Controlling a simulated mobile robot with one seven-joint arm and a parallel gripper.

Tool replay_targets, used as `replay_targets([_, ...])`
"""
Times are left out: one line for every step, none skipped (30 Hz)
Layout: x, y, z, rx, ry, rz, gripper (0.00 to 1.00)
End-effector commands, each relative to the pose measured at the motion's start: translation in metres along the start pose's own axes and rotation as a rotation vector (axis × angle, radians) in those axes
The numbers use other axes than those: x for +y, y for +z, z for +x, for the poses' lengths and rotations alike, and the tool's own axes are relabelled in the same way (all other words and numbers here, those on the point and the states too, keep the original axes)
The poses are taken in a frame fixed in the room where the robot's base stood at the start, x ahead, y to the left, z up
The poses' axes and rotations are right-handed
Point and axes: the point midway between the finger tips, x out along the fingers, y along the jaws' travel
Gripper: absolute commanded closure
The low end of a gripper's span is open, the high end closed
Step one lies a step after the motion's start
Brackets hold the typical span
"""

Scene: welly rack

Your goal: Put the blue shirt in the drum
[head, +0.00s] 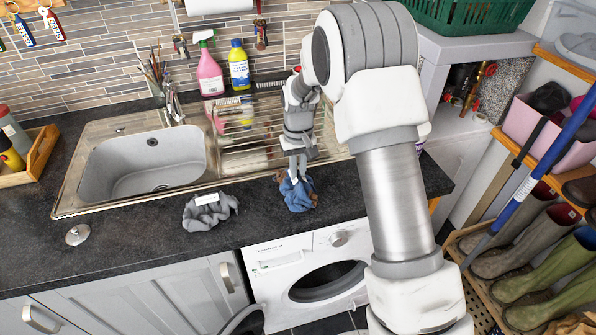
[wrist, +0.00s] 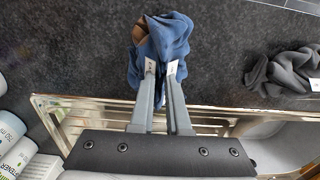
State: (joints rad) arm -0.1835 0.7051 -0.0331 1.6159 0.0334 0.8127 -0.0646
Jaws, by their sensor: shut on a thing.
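The blue shirt (head: 298,194) is a crumpled blue cloth with a brown patch, at the front of the dark worktop in the head view. My gripper (head: 297,172) points down at it with its fingers close together. In the wrist view the fingertips of my gripper (wrist: 160,72) are shut on a fold of the blue shirt (wrist: 160,38). I cannot tell whether the cloth is clear of the worktop. The washing machine (head: 275,262) stands under the worktop, and its drum (head: 328,281) shows as a dark round opening with the door (head: 243,322) swung out to the left.
A grey crumpled cloth (head: 208,213) lies left of the shirt. Behind are the sink (head: 145,165), its drainer, a pink spray bottle (head: 209,72) and a yellow bottle (head: 238,66). A metal plug (head: 77,235) lies at left. Boots (head: 545,270) and a blue pole (head: 540,170) are at right.

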Motion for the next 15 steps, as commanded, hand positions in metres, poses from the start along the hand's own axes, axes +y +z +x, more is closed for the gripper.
replay_targets([0.0000, -0.0003, -0.0006, 0.001, 0.000, 0.000, 1.00])
replay_targets([0.0001, -0.0003, -0.0006, 0.001, 0.000, 0.000, 1.00])
replay_targets([0.0001, -0.0002, -0.0004, 0.001, 0.000, 0.000, 1.00])
replay_targets([0.0001, -0.0002, 0.0003, 0.001, 0.000, 0.000, 1.00])
replay_targets([0.0001, -0.0001, 0.0013, 0.000, 0.000, 0.000, 1.00])
replay_targets([0.0002, -0.0001, 0.0030, 0.000, 0.000, 0.000, 1.00])
replay_targets([0.0002, -0.0001, 0.0041, 0.000, 0.000, 0.000, 1.00])
replay_targets([0.0002, 0.0000, 0.0033, 0.000, 0.000, 0.000, 0.82])
replay_targets([0.0002, 0.0001, 0.0028, 0.000, 0.000, 0.000, 0.75])
replay_targets([0.0002, 0.0001, 0.0028, 0.000, 0.000, 0.000, 0.70])
replay_targets([0.0002, 0.0002, 0.0028, 0.000, 0.000, 0.000, 0.64])
replay_targets([0.0002, 0.0002, 0.0028, 0.000, 0.000, 0.000, 0.57])
replay_targets([0.0002, 0.0002, 0.0028, 0.000, 0.000, 0.000, 0.56])
replay_targets([0.0002, 0.0002, 0.0028, -0.001, 0.000, 0.000, 0.56])
replay_targets([0.0002, 0.0002, 0.0028, -0.001, 0.000, 0.000, 0.56])
